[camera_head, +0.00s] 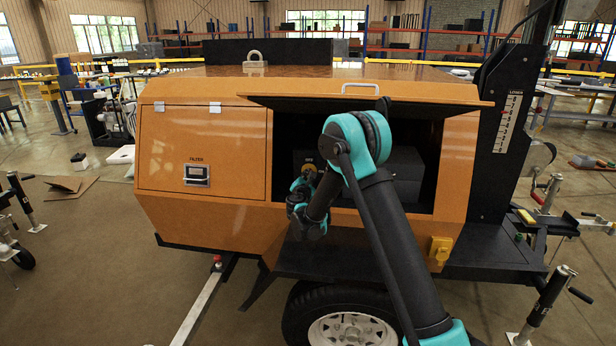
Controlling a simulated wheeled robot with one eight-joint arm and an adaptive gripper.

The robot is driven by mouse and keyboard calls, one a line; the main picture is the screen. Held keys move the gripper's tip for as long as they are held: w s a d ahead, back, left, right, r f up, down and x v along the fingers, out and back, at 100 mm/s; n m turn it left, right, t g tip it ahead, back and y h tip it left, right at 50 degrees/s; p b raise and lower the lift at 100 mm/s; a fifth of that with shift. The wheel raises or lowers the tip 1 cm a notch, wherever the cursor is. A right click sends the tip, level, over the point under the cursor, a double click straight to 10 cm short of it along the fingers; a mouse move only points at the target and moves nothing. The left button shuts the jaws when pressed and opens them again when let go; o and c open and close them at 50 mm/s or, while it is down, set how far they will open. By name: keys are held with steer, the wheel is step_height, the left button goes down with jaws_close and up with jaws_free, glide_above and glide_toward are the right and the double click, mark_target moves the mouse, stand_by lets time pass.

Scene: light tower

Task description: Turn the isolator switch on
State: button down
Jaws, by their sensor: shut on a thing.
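The orange light tower trailer (205,225) has its right-hand compartment open, with the hatch (365,102) raised above it. A small round yellow part (309,166), which looks like the isolator switch, shows at the left of the dark compartment. My gripper (307,178) is small and dark in this view, at the opening right by the yellow part. It is shut on what appears to be the isolator switch. My wrist and forearm hide much of the gripper, and the switch handle's angle cannot be made out.
A dark box (405,175) fills the compartment behind my arm. The raised hatch hangs close above my elbow. A closed filter door (203,150) is at the left. A black mast (500,130) stands at the right, and a fender and wheel (345,328) are below.

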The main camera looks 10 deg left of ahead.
steer(key=shift+d+f+m, duration=0.1)
steer(key=shift+m, duration=2.35)
steer(key=shift+f+m, duration=0.1)
steer(key=shift+m, duration=2.35)
steer(key=c, duration=1.6)
jaws_free()
steer(key=shift+c, duration=0.2)
steer(key=shift+s, duration=0.1)
steer(key=s, duration=1.2)
steer(key=shift+a, duration=0.2)
